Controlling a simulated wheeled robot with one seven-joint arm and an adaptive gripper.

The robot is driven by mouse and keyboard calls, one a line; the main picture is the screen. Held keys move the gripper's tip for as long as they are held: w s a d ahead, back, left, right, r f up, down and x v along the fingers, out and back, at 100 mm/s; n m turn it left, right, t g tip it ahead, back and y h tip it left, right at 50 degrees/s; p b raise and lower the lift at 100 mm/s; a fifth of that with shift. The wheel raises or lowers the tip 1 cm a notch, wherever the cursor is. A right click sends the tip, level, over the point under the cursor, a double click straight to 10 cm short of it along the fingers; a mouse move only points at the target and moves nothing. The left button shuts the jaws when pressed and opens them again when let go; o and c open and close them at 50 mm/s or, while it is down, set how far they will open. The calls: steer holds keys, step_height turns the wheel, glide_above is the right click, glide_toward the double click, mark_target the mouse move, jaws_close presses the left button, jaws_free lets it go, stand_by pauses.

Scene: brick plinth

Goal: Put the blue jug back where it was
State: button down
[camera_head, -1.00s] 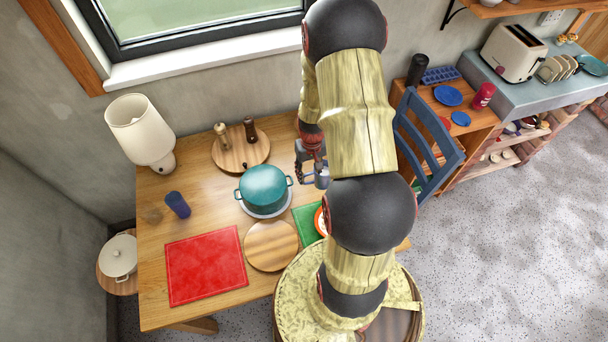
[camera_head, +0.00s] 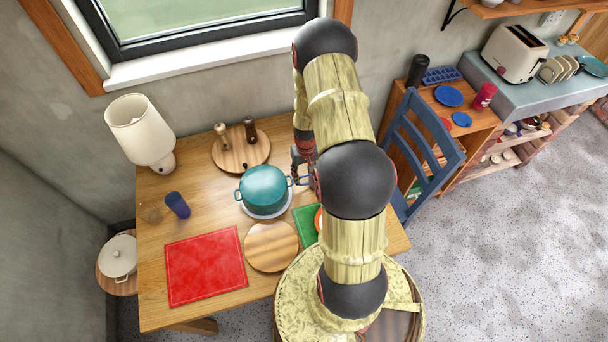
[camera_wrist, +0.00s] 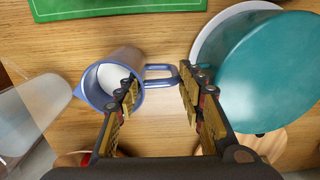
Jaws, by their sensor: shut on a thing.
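The blue jug (camera_wrist: 96,99), pale inside, shows in the wrist view with its mouth towards the camera and its handle towards the right. My gripper (camera_wrist: 157,76) is shut on it at the handle side, one finger over the rim and the other by the handle's outer end. In the head view my arm hides most of the jug; a bit of its blue handle (camera_head: 303,182) shows just right of the teal pot. My gripper (camera_head: 300,168) is partly hidden there. I cannot tell whether the jug touches the table.
The teal pot (camera_head: 263,186) stands close to the jug's handle; it also fills the right of the wrist view (camera_wrist: 265,75). A round board (camera_head: 228,157) with two mills is behind. A green mat (camera_head: 304,222), red mat (camera_head: 205,265) and blue cup (camera_head: 177,204) are nearby. A chair (camera_head: 428,150) stands right.

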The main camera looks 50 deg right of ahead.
steer(key=c, duration=1.6)
jaws_free()
steer(key=shift+f, duration=0.1)
steer(key=o, duration=0.5)
steer(key=shift+c, duration=0.2)
